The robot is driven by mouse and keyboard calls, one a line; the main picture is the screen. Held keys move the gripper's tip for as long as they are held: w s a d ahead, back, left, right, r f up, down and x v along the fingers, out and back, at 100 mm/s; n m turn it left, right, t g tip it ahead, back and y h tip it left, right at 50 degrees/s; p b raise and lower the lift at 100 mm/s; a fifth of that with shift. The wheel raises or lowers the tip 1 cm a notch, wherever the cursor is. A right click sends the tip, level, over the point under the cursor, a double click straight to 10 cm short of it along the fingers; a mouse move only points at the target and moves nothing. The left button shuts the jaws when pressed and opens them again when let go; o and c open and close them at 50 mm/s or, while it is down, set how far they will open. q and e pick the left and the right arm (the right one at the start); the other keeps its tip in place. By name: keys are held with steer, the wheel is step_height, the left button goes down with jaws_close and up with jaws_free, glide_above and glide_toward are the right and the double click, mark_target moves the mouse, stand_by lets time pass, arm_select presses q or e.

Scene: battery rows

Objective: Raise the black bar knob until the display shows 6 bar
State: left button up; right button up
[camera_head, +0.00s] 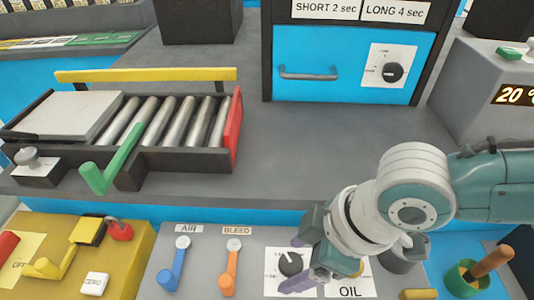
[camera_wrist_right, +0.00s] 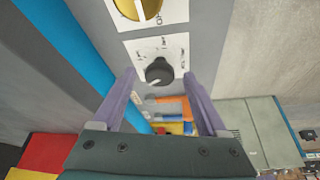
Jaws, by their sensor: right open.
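The black knob (camera_head: 290,263) sits on a white dial plate on the grey front panel, left of the OIL label. It also shows in the right wrist view (camera_wrist_right: 158,71), with a white pointer mark. My right gripper (camera_head: 293,265) is open, and its two purple fingers lie on either side of the knob in the picture. In the right wrist view the open fingertips (camera_wrist_right: 160,77) also flank the knob; I cannot tell whether they touch it. The plate's small print is unreadable. No display with a bar reading is legible. My left gripper is not in view.
A blue AIR lever (camera_head: 173,266) and an orange BLEED lever (camera_head: 230,268) stand left of the knob. A green cup (camera_head: 466,281) with a wooden handle is at the right. A display (camera_head: 515,95) reads 20. Another black knob (camera_head: 392,72) is on the blue drawer.

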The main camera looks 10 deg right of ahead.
steer(key=shift+c, duration=0.4)
jaws_close()
steer(key=shift+r, duration=0.1)
steer(key=m+p, duration=0.2)
steer(key=p, duration=0.1)
steer(key=shift+s+a+r+m+t+h+p, duration=0.1)
steer(key=shift+s+r+m+t+h+p, duration=0.1)
steer(key=shift+m+t+h+p, duration=0.15)
steer(key=m+t+p, duration=0.1)
steer(key=m+p, duration=0.1)
steer(key=m, duration=0.1)
steer(key=shift+a+f+h, duration=0.1)
steer(key=shift+h, duration=0.25)
steer(key=shift+s+a+f+m+h+p, duration=0.1)
steer(key=shift+m+h+p, duration=0.45)
steer(key=shift+m, duration=0.7)
steer(key=shift+f+m+t+h, duration=0.15)
steer(key=shift+m+h, duration=0.2)
steer(key=shift+m, duration=0.55)
steer(key=shift+r+m+t+h, duration=0.1)
steer(key=shift+m+h, duration=0.2)
steer(key=shift+m, duration=0.6)
